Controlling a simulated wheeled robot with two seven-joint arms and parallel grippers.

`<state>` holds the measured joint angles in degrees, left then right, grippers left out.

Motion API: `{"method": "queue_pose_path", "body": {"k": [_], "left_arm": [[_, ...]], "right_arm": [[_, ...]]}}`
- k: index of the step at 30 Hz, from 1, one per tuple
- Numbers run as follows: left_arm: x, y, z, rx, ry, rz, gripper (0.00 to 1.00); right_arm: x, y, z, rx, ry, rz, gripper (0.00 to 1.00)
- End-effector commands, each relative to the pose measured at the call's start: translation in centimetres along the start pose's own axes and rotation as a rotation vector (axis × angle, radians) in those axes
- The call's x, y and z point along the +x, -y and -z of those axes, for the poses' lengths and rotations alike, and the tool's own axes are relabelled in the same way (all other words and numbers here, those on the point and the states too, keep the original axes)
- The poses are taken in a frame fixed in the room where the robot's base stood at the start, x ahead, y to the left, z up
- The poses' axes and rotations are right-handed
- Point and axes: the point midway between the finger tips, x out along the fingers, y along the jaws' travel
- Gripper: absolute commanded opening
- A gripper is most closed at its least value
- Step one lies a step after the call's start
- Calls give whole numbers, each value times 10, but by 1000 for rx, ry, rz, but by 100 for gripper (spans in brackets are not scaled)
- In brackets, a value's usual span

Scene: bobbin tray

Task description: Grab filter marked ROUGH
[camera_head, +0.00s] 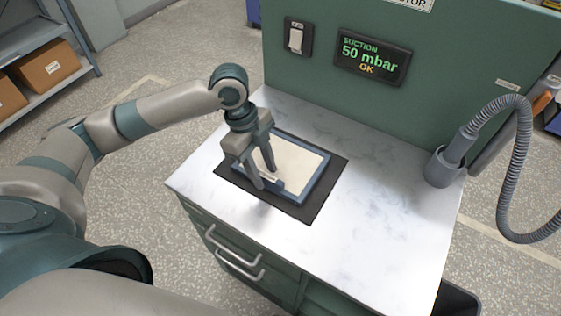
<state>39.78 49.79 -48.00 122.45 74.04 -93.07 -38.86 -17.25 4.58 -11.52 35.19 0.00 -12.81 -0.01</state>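A flat filter-like panel (302,162), cream with a blue-grey frame, lies on a black mat (318,207) on the white worktop. I cannot read any ROUGH marking on it. A small pale strip lies along the panel's near left edge, partly hidden by my fingers. My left gripper (265,177) points down over the left part of the panel. Its two fingers are apart, and I see nothing held between them. Whether the fingertips touch the panel is unclear. My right gripper is not in view.
The worktop (390,232) is clear right of the mat. A grey hose (519,150) rises from a holder (443,168) at the right. A green back panel carries a switch (297,37) and a display (372,58) reading "SUCTION 50 mbar OK". Drawer handles (235,246) project in front.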

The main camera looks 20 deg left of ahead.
Motion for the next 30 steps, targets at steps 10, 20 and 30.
{"method": "queue_pose_path", "body": {"k": [10, 20, 30], "left_arm": [[4, 0, 0, 0, 0, 0, 36], [4, 0, 0, 0, 0, 0, 2], [3, 0, 0, 0, 0, 1, 0]], "right_arm": [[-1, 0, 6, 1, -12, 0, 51], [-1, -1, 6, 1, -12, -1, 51], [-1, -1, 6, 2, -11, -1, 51]]}}
